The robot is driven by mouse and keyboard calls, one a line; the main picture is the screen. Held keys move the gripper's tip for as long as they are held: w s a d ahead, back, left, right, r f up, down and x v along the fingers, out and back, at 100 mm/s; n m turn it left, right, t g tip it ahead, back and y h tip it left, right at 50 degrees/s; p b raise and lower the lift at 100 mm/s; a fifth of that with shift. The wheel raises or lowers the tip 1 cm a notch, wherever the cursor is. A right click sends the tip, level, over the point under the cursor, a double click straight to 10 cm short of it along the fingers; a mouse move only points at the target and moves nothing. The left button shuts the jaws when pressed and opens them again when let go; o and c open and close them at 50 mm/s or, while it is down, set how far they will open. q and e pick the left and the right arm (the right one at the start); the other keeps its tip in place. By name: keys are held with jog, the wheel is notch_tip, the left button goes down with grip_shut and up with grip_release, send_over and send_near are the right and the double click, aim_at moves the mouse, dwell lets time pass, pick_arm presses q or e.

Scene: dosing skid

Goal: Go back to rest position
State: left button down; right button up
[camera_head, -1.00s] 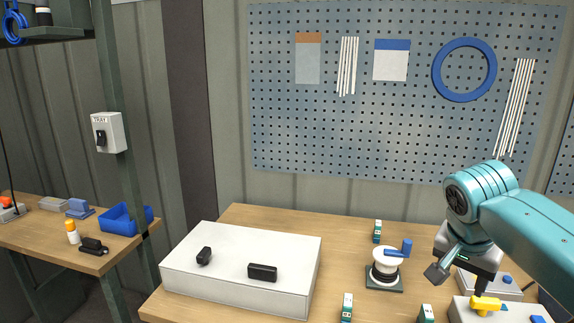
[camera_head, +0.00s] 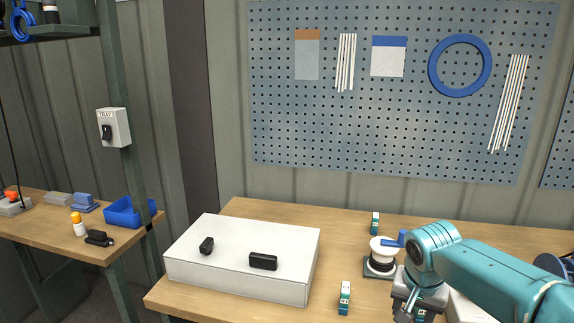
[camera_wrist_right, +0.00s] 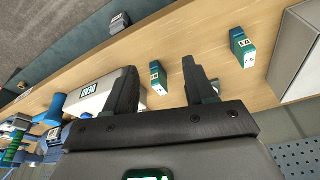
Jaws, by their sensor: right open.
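My right arm comes in from the right in the head view, and its gripper (camera_head: 408,312) hangs low over the front of the wooden table, partly cut off by the lower edge. In the right wrist view its two dark fingers (camera_wrist_right: 160,88) stand apart with nothing held between them. A teal and white block (camera_wrist_right: 161,76) shows beyond the gap between the fingers. My left gripper is not in view.
A white valve with a blue lever (camera_head: 382,256) stands close left of my right arm. A white box with black handles (camera_head: 240,282) is further left. The pegboard (camera_head: 400,130) is behind. A blue bin (camera_head: 124,212) sits on the left table.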

jog(key=s+a+f+n+g+y, duration=0.1)
jog(key=s+a+f, duration=0.2)
jog(key=f, duration=0.6)
jog(key=s+a+f+n+y, duration=0.2)
jog(key=s+a+f, duration=0.15)
jog(key=f, duration=0.45)
jog(key=s+a+f+n+g+y, duration=0.1)
jog(key=s+a+f, duration=0.25)
jog(key=f, duration=0.55)
jog(key=s+a+f, duration=0.1)
jog(key=s+f, duration=0.3)
jog(key=s, duration=0.4)
jog(key=s+a+f+y, duration=0.1)
jog(key=s+f, duration=0.3)
jog(key=s, duration=0.5)
jog(key=shift+a+f, duration=0.35)
jog(key=shift+a, duration=0.45)
